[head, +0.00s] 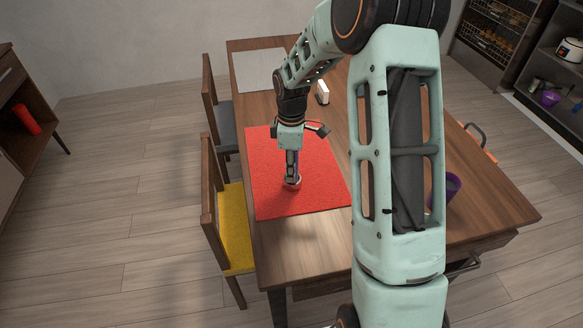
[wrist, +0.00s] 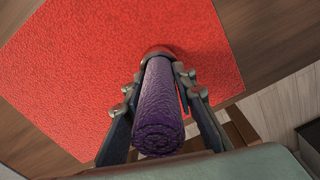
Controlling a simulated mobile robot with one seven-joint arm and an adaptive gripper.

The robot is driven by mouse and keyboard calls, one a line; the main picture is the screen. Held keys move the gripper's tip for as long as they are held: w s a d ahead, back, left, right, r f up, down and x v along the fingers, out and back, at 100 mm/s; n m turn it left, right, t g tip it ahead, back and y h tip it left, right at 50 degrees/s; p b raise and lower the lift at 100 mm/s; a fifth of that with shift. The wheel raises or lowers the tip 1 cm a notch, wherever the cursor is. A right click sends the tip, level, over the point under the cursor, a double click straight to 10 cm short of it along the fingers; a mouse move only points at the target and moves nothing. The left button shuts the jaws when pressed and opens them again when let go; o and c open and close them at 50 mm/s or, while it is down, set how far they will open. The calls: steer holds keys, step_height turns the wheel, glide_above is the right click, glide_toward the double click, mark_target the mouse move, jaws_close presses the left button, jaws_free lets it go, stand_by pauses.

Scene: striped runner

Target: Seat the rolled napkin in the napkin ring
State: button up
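The rolled napkin (wrist: 158,110) is a purple textured roll. In the wrist view its spiral end faces the camera and it points away from me toward the table. My gripper (wrist: 160,72) has one finger on each side of it, and the tips appear to press on its far part. The napkin ring (wrist: 158,50) shows as a reddish rounded rim at the napkin's far end; how deep the napkin sits in it is hidden. In the head view my gripper (head: 292,177) points down over the red mat (head: 318,190), with the ring (head: 292,185) just below the fingertips.
A grey mat (head: 259,72) lies at the table's far end. A small white object (head: 322,92) stands behind the red mat. A purple cup (head: 452,184) is on the right, partly behind my arm. Grey (head: 226,125) and yellow (head: 236,225) chairs stand at the left edge.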

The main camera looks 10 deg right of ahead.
steer(key=o, duration=0.4)
steer(key=shift+r, duration=0.1)
step_height(320, 180, up, 12)
steer(key=shift+r+p, duration=0.1)
steer(key=shift+p, duration=0.4)
